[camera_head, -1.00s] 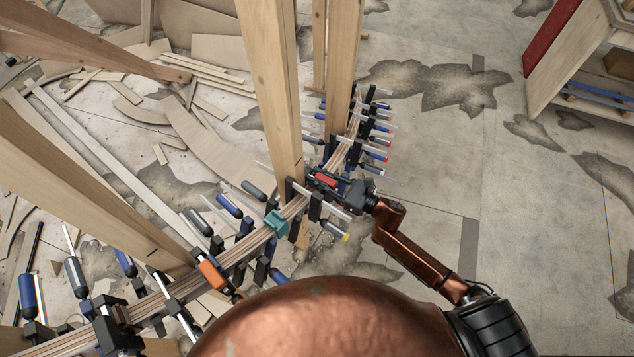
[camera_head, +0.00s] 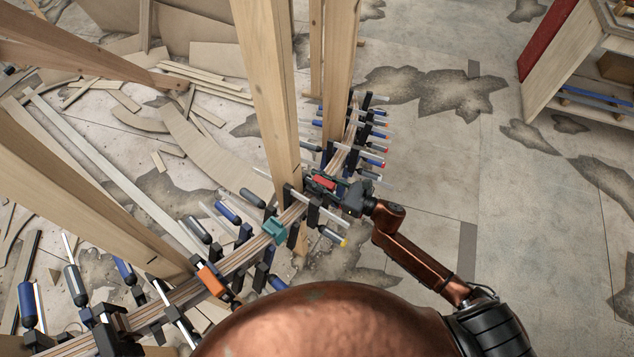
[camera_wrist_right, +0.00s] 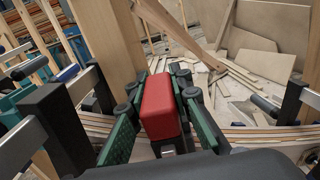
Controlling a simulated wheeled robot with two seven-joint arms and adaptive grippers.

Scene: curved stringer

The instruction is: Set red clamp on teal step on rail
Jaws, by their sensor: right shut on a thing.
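The red clamp (camera_head: 323,182) is held in my right gripper (camera_head: 338,189), beside the rail and just right of a wooden post. In the right wrist view the red clamp (camera_wrist_right: 160,106) sits between the green fingers of my right gripper (camera_wrist_right: 158,100), which are shut on it. The teal step (camera_head: 274,228) sits on the curved rail (camera_head: 240,257), to the left of and nearer than the red clamp. The clamp is apart from the teal step. My left gripper is not in view.
An orange clamp (camera_head: 211,279) sits on the rail nearer me. Several bar clamps with blue and black handles line the rail. A tall wooden post (camera_head: 268,90) rises close to my right gripper. Plywood scraps (camera_head: 205,150) litter the floor at left. Open floor lies at right.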

